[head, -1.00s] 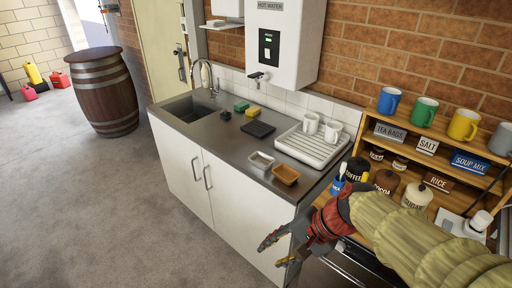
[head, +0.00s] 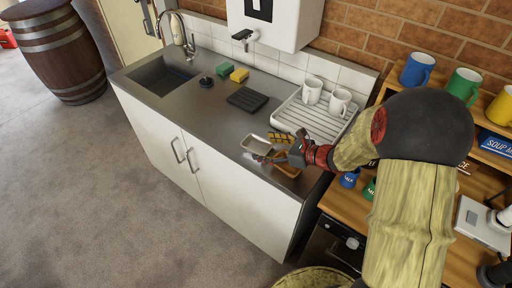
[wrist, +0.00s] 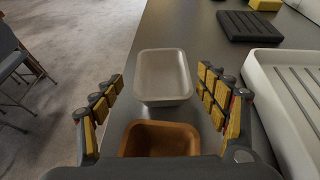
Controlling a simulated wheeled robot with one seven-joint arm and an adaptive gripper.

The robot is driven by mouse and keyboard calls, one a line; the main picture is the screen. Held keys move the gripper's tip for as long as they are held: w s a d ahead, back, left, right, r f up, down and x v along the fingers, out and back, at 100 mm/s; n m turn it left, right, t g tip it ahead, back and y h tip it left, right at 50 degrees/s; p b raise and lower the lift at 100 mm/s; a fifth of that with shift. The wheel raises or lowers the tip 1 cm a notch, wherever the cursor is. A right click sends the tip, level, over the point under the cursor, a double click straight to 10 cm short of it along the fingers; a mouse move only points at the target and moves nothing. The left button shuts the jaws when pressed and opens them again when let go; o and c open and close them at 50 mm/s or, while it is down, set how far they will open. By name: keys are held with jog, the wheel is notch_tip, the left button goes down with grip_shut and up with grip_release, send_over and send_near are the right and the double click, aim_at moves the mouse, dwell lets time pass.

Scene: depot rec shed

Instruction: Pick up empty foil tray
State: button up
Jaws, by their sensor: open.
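The empty foil tray (head: 256,145) is a small silver-grey, open rectangular tray on the steel counter near its front edge. In the wrist view the foil tray (wrist: 163,76) lies straight ahead, with nothing in it. A brown tray (wrist: 160,138) sits just nearer, partly hidden by my gripper's body; it also shows in the head view (head: 288,171). My gripper (head: 267,150) is open above the trays, coming in from the right. In the wrist view its yellow-padded fingers (wrist: 161,84) spread left and right of the near end of the foil tray, with nothing between them held.
A white drainer (head: 312,122) with two white mugs (head: 326,97) stands behind and right. A black ribbed mat (head: 248,99), green and yellow sponges (head: 238,75) and a sink (head: 160,83) lie further left. The wooden shelf unit (head: 468,163) is at right. Counter left of the trays is clear.

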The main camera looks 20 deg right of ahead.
aim_at(247, 143)
jog(key=b+x, duration=0.1)
jog(key=x, duration=0.3)
jog(key=shift+w+b, duration=0.35)
jog(key=shift+b, duration=0.05)
jog(key=shift+c, duration=0.4)
jog(key=c, duration=1)
jog(key=shift+r, duration=0.1)
